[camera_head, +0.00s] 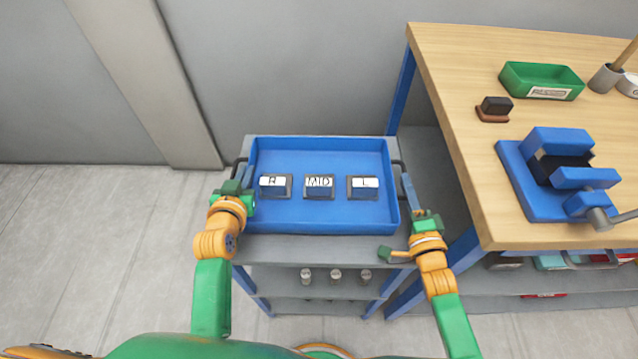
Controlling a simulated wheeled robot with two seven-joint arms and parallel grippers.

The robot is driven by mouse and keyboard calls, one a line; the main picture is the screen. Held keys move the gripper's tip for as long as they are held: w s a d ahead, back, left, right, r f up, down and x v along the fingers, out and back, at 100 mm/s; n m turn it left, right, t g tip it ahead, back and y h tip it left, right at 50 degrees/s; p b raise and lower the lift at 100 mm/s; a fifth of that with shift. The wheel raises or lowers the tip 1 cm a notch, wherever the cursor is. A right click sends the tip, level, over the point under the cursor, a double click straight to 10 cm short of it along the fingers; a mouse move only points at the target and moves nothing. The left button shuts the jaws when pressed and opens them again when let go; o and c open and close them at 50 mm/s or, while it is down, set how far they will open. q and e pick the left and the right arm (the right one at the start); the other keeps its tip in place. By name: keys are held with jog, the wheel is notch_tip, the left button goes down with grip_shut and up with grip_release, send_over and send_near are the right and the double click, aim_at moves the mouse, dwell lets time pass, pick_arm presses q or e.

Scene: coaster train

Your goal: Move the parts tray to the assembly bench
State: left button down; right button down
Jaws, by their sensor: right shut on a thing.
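The blue parts tray (320,226) sits on top of a grey cart (300,250). In it stand three labelled blocks in a row: R (274,186), MID (319,187) and L (363,187). The tray has a dark handle on each side. My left gripper (238,186) is at the left handle; whether its jaws are open or shut is hidden. My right gripper (409,188) is at the right handle and shut on it.
The assembly bench (455,110) stands right of the cart, with a wooden top. On it are a blue vise (530,185), a green bin (540,82), a small dark block (495,107) and a cup (605,80). Its near left corner area is bare. A wall pillar stands behind left.

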jog(key=shift+f, duration=0.15)
dwell(0.4)
